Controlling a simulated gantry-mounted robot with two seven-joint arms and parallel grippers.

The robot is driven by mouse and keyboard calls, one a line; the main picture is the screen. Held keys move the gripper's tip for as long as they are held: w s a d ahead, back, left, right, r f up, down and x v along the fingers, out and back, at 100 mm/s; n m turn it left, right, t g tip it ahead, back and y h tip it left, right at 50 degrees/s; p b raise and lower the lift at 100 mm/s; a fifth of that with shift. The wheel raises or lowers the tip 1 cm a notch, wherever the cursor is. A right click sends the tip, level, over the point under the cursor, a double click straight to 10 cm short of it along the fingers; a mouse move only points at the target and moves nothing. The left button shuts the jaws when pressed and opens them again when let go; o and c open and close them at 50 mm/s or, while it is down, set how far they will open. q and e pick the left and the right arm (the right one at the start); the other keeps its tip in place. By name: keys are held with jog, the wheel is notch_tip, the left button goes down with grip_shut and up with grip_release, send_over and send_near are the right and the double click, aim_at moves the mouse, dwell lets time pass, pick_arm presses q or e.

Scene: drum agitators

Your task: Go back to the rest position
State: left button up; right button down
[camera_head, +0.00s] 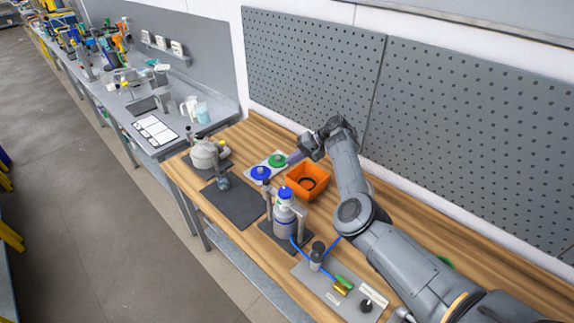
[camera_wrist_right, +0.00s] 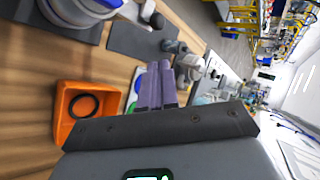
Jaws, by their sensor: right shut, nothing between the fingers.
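My right arm comes in from the right in the head view. Its gripper (camera_head: 294,158) is above the back of the wooden bench, just behind the orange bin and beside the green disc. Its purple fingers (camera_wrist_right: 167,70) also show in the right wrist view, close together with nothing held between them. The orange bin (camera_head: 322,183) stands in front of the gripper with a black ring (camera_head: 306,183) inside; the bin also shows at the left of the wrist view (camera_wrist_right: 64,130). My left gripper is not in view.
A green disc (camera_head: 277,160) and a blue disc (camera_head: 261,173) sit on a pale plate. A blue-capped bottle (camera_head: 284,217), a grey pot (camera_head: 203,155) and a dark mat (camera_head: 238,205) are on the bench. A perforated panel (camera_head: 312,70) rises behind it.

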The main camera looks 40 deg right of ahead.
jog(key=s+d+f+n+g+h+p, duration=0.1)
jog(key=s+d+f+g+h+p, duration=0.2)
jog(key=s, duration=0.4)
jog(key=s+d+f+n+g+h+p, duration=0.1)
jog(key=s+d+f+h+p, duration=0.2)
jog(key=s, duration=0.5)
jog(key=s+a+r+n+p, duration=0.1)
jog(key=s+a+n, duration=0.2)
jog(key=s+a, duration=0.5)
jog(key=s+a+r+n+p, duration=0.2)
jog(key=s+a, duration=0.6)
jog(key=a, duration=0.9)
jog(key=s+a+r+n+p, duration=0.1)
jog(key=s+a+n, duration=0.3)
jog(key=s+a, duration=0.4)
jog(key=a+r, duration=0.1)
jog(key=a, duration=0.4)
jog(key=shift+s+t+p, duration=0.3)
jog(key=shift+t, duration=0.1)
